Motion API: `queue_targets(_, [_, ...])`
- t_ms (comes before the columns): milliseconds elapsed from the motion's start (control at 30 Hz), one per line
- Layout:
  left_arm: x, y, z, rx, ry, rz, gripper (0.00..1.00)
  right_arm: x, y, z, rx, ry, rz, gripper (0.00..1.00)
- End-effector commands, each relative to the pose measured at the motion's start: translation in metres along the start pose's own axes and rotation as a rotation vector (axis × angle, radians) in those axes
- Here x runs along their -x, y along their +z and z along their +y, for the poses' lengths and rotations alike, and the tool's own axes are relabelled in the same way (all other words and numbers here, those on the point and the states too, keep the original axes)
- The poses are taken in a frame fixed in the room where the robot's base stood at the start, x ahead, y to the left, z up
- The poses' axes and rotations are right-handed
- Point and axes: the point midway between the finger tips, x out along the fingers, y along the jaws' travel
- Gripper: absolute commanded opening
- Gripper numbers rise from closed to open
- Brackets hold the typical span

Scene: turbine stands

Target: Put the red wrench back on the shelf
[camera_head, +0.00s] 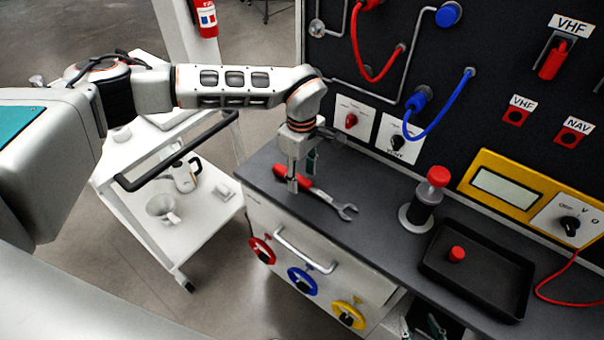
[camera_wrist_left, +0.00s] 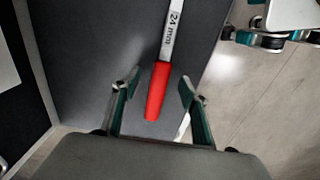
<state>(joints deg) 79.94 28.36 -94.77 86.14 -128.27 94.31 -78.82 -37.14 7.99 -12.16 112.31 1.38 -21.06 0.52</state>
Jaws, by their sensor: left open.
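The red wrench (camera_head: 330,198) lies on the dark grey counter, its red handle to the left and its silver open jaw to the right. My left gripper (camera_head: 301,177) points down over the red handle and hides part of it. In the left wrist view the wrench (camera_wrist_left: 157,92) has its handle end between the two spread fingers of my left gripper (camera_wrist_left: 159,84), with gaps on both sides. "24 mm" is marked on its shaft. I cannot tell which surface is the named shelf.
The counter (camera_head: 376,242) carries a red-topped cylinder (camera_head: 427,199) and a black tray (camera_head: 447,277) with a red knob (camera_head: 456,254). A dark panel with cables stands behind. A white cart (camera_head: 205,222) with a kettle (camera_head: 187,174) stands at left. A drawer handle (camera_head: 303,252) protrudes in front.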

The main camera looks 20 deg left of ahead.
Motion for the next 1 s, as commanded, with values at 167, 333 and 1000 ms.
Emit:
queue_targets(167, [0.006,0.000,0.001,0.000,0.002,0.001,0.44,0.002,-0.006,0.001,0.001,0.001,0.005,0.40])
queue_targets(333, [0.019,0.000,0.001,0.000,0.004,0.001,0.44,0.007,-0.017,0.003,0.002,0.003,0.014,0.40])
queue_targets(1000, [0.067,0.000,0.001,0.000,0.002,0.000,0.44,0.025,-0.053,0.009,0.005,0.008,0.029,0.40])
